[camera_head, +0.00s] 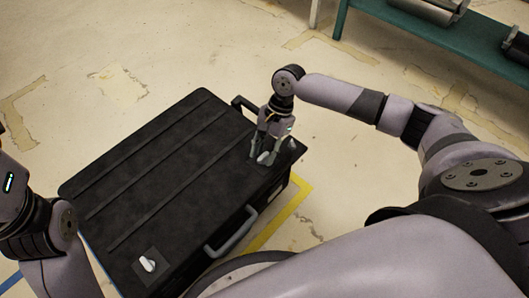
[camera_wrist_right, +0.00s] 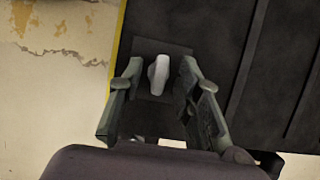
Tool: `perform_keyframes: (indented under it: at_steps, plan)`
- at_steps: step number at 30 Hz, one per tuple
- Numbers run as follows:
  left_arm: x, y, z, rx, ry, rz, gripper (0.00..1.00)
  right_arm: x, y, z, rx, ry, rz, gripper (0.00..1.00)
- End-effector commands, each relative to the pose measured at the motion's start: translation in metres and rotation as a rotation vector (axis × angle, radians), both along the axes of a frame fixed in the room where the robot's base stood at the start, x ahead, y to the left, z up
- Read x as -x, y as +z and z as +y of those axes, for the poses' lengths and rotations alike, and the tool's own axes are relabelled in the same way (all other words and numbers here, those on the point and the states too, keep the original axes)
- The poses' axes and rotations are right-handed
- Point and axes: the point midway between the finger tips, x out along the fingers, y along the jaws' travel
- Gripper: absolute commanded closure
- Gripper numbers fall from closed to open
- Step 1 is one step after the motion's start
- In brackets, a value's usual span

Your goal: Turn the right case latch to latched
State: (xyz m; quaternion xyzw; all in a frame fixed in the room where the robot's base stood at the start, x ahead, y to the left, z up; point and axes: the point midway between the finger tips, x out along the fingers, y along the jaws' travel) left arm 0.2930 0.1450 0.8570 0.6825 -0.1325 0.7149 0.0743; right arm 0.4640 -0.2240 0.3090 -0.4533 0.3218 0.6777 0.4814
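A large black case (camera_head: 165,165) lies flat on the floor. The right case latch is a small light-grey knob (camera_wrist_right: 158,76) on a dark square plate (camera_wrist_right: 146,48) at one corner of the lid; a bit of it shows in the head view (camera_head: 263,158). My right gripper (camera_head: 266,153) is over that corner, pointing down. In the right wrist view its open fingers (camera_wrist_right: 155,84) stand on either side of the knob, with gaps on both sides. I cannot tell the fingertips' height over the lid. My left arm is at the left edge; its gripper is out of frame.
The other latch (camera_head: 148,263), a white knob, is at the case's near corner. A grey carry handle (camera_head: 232,233) sticks out of the front side. A green bench (camera_head: 440,32) stands at the back right. The floor (camera_head: 150,50) behind the case is clear.

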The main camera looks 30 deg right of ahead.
Motion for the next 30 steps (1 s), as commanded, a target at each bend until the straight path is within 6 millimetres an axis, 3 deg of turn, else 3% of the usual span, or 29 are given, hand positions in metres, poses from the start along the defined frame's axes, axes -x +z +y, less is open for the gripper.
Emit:
perform_keyframes:
  at_steps: [6,20,30]
  plan:
    - [0.0001,0.0005,0.0000,0.000,0.000,0.000,0.68,0.0001,0.0002,0.0001,0.000,0.000,0.000,0.70]
    - [0.0004,0.0004,-0.0001,0.000,-0.001,-0.001,0.68,0.0001,0.0004,-0.0001,0.000,0.000,0.000,1.00]
    - [0.0004,0.0006,0.0000,0.001,-0.001,-0.001,0.68,0.0001,0.0006,-0.0002,0.000,0.000,0.001,1.00]
